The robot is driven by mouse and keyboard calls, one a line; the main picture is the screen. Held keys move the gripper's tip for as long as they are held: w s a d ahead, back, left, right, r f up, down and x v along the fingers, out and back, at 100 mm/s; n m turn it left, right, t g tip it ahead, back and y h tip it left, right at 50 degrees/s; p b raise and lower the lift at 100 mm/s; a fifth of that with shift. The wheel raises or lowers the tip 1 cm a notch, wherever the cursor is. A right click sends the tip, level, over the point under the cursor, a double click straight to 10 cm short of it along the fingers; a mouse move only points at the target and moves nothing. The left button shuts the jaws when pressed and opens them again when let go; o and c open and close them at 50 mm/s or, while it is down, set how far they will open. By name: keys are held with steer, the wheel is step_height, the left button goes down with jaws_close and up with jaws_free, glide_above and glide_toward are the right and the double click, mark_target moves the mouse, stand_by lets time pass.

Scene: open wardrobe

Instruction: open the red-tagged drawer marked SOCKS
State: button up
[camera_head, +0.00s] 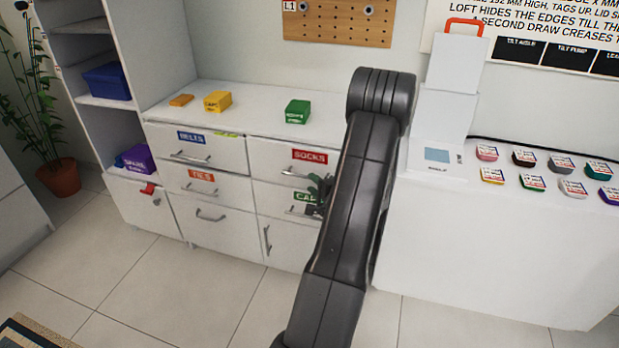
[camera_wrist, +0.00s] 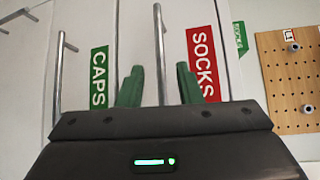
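The SOCKS drawer (camera_head: 262,157) is in the top row, right column of the white drawer unit, and looks shut. Its red SOCKS tag (camera_head: 310,156) also shows in the wrist view (camera_wrist: 203,62). Its bar handle (camera_head: 295,174) is below the tag. In the wrist view, which is turned sideways, this handle (camera_wrist: 159,50) runs between the green fingers of my gripper (camera_wrist: 160,85). The gripper is open, with a gap on each side of the bar. I cannot tell how far the bar lies beyond the fingertips. In the head view my arm partly hides the gripper (camera_head: 319,190).
The green-tagged CAPS drawer (camera_head: 275,196) is directly below, with its handle (camera_wrist: 60,70) in the wrist view. The BELTS drawer (camera_head: 190,150) and TIES drawer (camera_head: 205,185) are to the left. A green box (camera_head: 298,112) stands on top. Floor in front is clear.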

steer(key=x, duration=0.5)
steer(key=shift+w+f, duration=0.1)
steer(key=shift+w, duration=0.3)
jaws_close()
